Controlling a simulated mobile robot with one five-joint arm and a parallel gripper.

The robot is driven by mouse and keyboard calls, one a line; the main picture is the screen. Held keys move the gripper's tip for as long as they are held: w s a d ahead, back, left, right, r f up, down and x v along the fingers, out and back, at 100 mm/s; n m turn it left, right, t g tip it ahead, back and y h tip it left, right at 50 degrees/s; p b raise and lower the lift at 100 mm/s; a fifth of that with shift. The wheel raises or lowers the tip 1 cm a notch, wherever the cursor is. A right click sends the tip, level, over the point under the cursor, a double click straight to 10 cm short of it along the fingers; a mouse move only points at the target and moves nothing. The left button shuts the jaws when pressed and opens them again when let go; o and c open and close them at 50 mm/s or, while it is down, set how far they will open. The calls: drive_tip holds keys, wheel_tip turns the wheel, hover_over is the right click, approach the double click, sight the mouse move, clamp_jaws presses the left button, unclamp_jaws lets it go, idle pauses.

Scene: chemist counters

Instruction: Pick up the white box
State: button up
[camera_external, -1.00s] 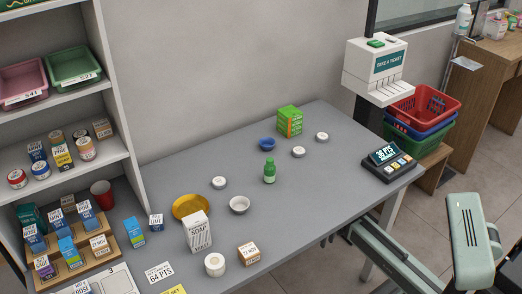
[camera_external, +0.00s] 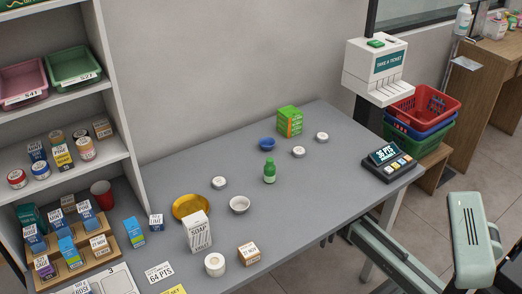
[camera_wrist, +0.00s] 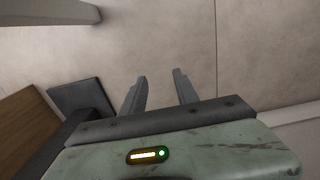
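A white box (camera_external: 197,232) marked SOAP stands upright on the grey counter in the external view, in front of a yellow bowl (camera_external: 187,206). A smaller white and orange box (camera_external: 249,253) stands to its right, near the counter's front edge. My gripper (camera_wrist: 160,88) shows in the wrist view with its two fingers apart and nothing between them. It points at a bare floor or wall surface. In the external view my arm is at the lower right, off the counter and far from the white box; the fingers do not show there.
A white roll (camera_external: 215,264) stands close in front of the white box. A white bowl (camera_external: 239,205), a green bottle (camera_external: 269,172) and a green box (camera_external: 290,121) stand farther back. A dark terminal (camera_external: 388,162) sits at the right end. The counter's right middle is clear.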

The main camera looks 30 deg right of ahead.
idle(0.4)
drive_tip(key=o, duration=0.6)
drive_tip(key=shift+c, duration=0.2)
